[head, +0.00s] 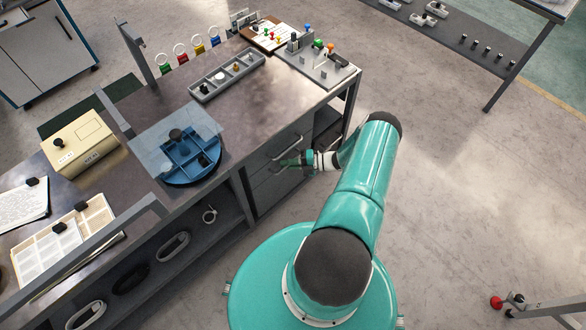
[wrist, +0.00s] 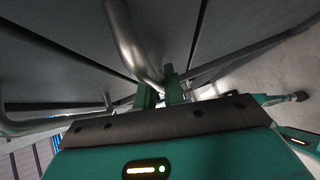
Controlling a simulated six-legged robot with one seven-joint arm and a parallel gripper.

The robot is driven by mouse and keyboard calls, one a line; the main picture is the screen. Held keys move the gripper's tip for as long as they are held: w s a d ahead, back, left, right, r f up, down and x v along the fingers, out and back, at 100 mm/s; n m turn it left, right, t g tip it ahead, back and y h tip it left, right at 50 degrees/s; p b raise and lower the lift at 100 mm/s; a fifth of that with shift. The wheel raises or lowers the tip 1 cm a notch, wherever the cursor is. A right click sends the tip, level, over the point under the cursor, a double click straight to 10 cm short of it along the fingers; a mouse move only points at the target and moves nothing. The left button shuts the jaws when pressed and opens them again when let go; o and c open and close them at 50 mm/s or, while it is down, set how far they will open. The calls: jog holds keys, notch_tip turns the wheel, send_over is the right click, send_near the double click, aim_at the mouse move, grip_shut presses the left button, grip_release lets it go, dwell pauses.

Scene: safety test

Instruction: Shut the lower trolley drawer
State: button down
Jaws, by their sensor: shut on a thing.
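The drawer unit (head: 264,188) is built in under the right part of the workbench, with grey fronts and bar handles. An upper bar handle (head: 287,147) shows above my gripper. My gripper (head: 288,162) is at the drawer fronts, its fingers shut on a metal bar handle (wrist: 130,40), which runs down between the fingertips (wrist: 160,90) in the wrist view. A second bar handle (wrist: 50,125) is at the left there. The held handle seems to be the lower one; my fingers partly hide it. How far the lower drawer stands out is hard to tell.
The workbench top (head: 240,105) carries a blue divided tray (head: 190,172), a yellow box (head: 80,143) and a grey parts tray (head: 227,76). An open shelf with rings lies left of the drawers.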

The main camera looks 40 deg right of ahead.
jog(key=c, duration=1.8)
grip_release()
jog(key=shift+w, duration=0.3)
jog(key=shift+o, duration=0.2)
jog(key=shift+r, duration=0.1)
jog(key=v, duration=1.4)
jog(key=shift+s, duration=0.15)
